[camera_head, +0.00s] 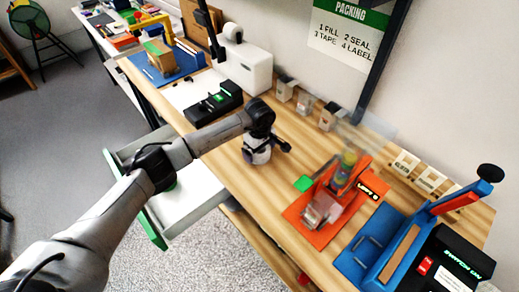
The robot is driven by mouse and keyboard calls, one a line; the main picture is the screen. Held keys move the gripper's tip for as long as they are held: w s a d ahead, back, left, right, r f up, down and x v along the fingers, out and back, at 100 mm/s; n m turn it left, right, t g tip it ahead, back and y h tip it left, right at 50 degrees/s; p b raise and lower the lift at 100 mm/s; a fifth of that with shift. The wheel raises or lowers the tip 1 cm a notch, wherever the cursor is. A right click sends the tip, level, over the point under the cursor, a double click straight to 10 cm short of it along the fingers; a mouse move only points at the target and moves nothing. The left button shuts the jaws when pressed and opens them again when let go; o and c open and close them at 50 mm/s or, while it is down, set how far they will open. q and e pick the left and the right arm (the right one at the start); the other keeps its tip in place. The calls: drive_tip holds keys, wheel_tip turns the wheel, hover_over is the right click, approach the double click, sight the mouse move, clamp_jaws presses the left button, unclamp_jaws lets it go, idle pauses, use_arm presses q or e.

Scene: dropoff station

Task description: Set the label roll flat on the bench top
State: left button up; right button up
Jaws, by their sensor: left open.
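My left gripper (270,150) reaches in from the left and hangs low over the wooden bench top (228,168), pointing down with its fingers open. A pale, rounded piece with dark parts shows at the gripper; I cannot tell whether it is the label roll or part of the gripper itself. A white round roll-like piece (233,33) sits on top of the white box at the back of the bench; I cannot tell if it is the label roll. My right gripper is not in view.
An orange station (325,205) and a blue sealing device (385,250) stand right of the gripper. A black device (213,104) and the white box (243,68) stand behind. Small bins (327,117) line the wall. An open drawer (190,205) juts out below my arm.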

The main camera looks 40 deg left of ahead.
use_arm(q)
wheel_tip(320, 180, up, 12)
drive_tip(key=p, duration=0.1)
drive_tip(key=shift+r+p, duration=0.15)
drive_tip(key=shift+p, duration=0.15)
idle(0.7)
